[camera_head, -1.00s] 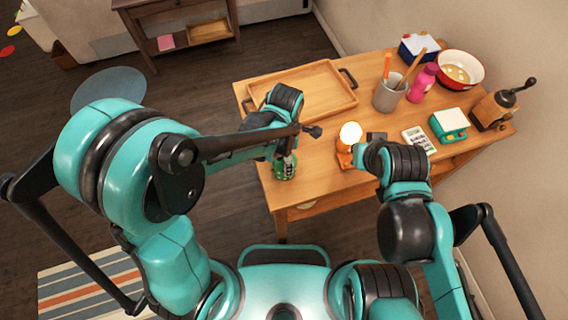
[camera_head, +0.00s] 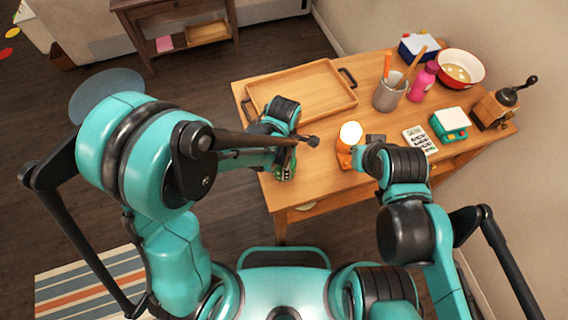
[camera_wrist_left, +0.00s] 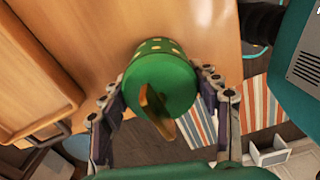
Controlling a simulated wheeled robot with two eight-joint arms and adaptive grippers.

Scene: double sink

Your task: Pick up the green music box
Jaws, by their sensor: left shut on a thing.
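The green music box (camera_wrist_left: 160,85) is a round green can with yellow dots on its side and a golden key on top. It stands near the table's left front edge. In the head view only a small green part of the music box (camera_head: 285,174) shows under my left gripper (camera_head: 284,161); the rest is hidden. In the left wrist view the fingers of my left gripper (camera_wrist_left: 163,101) are on either side of the box, shut on it. My right gripper (camera_head: 363,160) is over the table's front, by the orange lamp; its fingers are too small to read.
A wooden tray (camera_head: 254,105) lies at the back left of the table (camera_head: 322,186). The orange lamp (camera_head: 344,157) stands mid-table. To the right are a utensil cup (camera_head: 388,98), pink bottle (camera_head: 423,82), red bowl (camera_head: 478,75), teal scale (camera_head: 449,123) and grinder (camera_head: 492,110).

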